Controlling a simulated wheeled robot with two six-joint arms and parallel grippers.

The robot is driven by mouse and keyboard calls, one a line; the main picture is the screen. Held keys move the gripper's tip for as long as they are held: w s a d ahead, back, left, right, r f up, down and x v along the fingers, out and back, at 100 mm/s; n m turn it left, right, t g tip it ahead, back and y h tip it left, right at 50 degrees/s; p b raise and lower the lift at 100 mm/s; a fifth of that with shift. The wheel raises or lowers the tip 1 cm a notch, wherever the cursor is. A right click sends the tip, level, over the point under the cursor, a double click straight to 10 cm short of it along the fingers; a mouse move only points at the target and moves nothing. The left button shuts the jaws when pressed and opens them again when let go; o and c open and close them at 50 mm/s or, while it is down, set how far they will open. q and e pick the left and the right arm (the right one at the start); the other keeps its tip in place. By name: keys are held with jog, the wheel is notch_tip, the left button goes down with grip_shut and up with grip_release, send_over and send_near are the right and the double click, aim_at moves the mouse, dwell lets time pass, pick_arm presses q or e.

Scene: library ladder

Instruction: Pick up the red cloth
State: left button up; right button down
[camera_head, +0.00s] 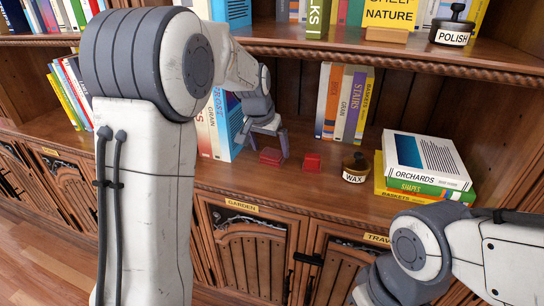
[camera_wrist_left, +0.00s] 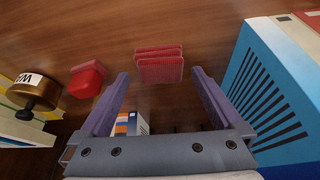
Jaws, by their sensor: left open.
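The red cloth (camera_head: 271,156) looks like a small folded pad with a ribbed face. It lies on the wooden shelf right by my left gripper (camera_head: 267,141). In the left wrist view the cloth (camera_wrist_left: 160,66) shows between and just beyond the fingertips of my left gripper (camera_wrist_left: 160,76). The two fingers are spread with a gap on each side of the cloth, and nothing is held. A second, smoother red block (camera_head: 312,161) lies to the right of the cloth; it also shows in the left wrist view (camera_wrist_left: 88,78). My right gripper is out of view.
Upright books with a blue one (camera_head: 228,124) stand close left of the gripper. More upright books (camera_head: 345,103) stand behind. A wax jar (camera_head: 355,168) and a book stack (camera_head: 427,162) are to the right. Bare shelf lies between the red block and the jar.

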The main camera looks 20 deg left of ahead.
pick_arm(q)
jog(key=x, duration=0.2)
jog(key=shift+f, duration=0.4)
jog(key=shift+s, duration=0.1)
jog(key=c, duration=1.2)
jog(key=shift+r, duration=0.1)
jog(key=shift+r, duration=0.55)
jog(key=shift+s+a+r, duration=0.1)
jog(key=shift+s+r, duration=0.1)
jog(key=shift+s, duration=0.05)
jog(key=s, duration=0.5)
jog(key=s+b, duration=0.1)
jog(key=s, duration=0.5)
jog(key=s+a, duration=0.1)
jog(key=s, duration=0.5)
jog(key=shift+s+f, duration=0.1)
jog(key=shift+s, duration=0.15)
